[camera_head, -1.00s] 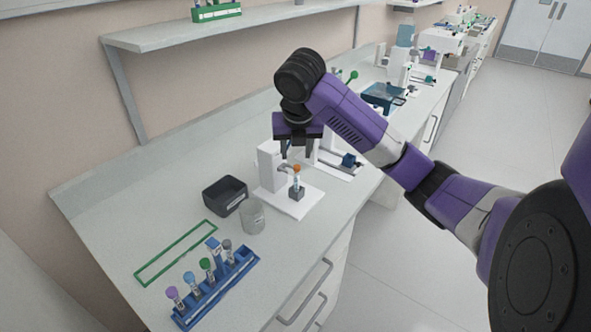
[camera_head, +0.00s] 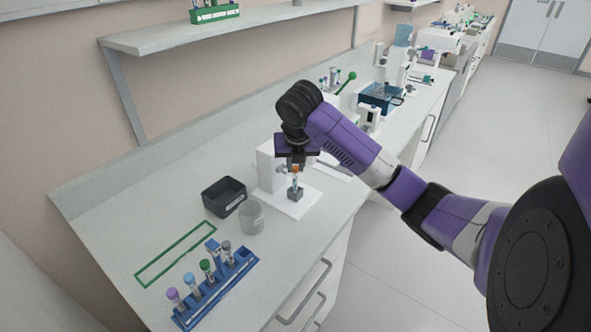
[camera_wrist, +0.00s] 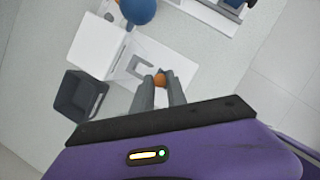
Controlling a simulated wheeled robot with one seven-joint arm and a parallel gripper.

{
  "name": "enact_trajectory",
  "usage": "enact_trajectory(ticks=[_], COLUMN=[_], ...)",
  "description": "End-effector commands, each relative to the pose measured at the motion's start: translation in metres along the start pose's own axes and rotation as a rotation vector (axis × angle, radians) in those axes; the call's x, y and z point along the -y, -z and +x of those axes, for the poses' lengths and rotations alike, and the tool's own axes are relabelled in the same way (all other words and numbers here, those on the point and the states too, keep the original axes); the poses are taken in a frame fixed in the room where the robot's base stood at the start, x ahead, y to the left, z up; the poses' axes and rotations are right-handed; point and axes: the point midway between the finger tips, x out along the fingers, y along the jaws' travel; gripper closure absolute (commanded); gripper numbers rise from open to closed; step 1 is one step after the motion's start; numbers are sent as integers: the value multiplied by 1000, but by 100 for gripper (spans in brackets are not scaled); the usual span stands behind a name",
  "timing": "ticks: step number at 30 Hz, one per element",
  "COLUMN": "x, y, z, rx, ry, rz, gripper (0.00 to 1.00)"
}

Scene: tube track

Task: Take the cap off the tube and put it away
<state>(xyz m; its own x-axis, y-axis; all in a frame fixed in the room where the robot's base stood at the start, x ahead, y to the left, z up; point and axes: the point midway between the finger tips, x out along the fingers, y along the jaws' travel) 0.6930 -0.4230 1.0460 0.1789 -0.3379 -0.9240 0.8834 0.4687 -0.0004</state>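The tube (camera_head: 296,182) stands upright in a small grey block on the white stand's base plate (camera_head: 290,206), with an orange cap (camera_head: 295,169) on top. My gripper (camera_head: 296,163) points straight down just over the cap. In the wrist view my gripper (camera_wrist: 161,79) has its two fingers apart, one on each side of the orange cap (camera_wrist: 160,79). The fingers look open; whether they touch the cap I cannot tell. The tube's body is mostly hidden below the cap in the wrist view.
A dark open bin (camera_head: 224,196) stands left of the stand, beside a clear beaker (camera_head: 251,217). A blue rack (camera_head: 216,288) with several capped tubes is at the front left, by a green outlined rectangle (camera_head: 176,254). The stand's white column (camera_head: 268,166) rises close to my gripper.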

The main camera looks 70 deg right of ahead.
Motion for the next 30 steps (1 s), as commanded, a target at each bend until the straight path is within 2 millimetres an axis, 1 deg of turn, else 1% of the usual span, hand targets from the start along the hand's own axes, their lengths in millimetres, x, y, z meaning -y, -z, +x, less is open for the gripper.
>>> enact_trajectory(ticks=[13,16,19,23,25,26,30], x=[0,0,0,0,-1,-1,1], y=[-1,-2,-6,-14,-20,-23,-41], z=[-1,-5,-13,-31,-45,-53,-94], rx=[1,2,3,5,6,7,9], ry=[0,-1,0,0,0,-1,3], rz=[0,0,1,0,-1,-2,-2], gripper=[99,99,99,99,99,99,99])
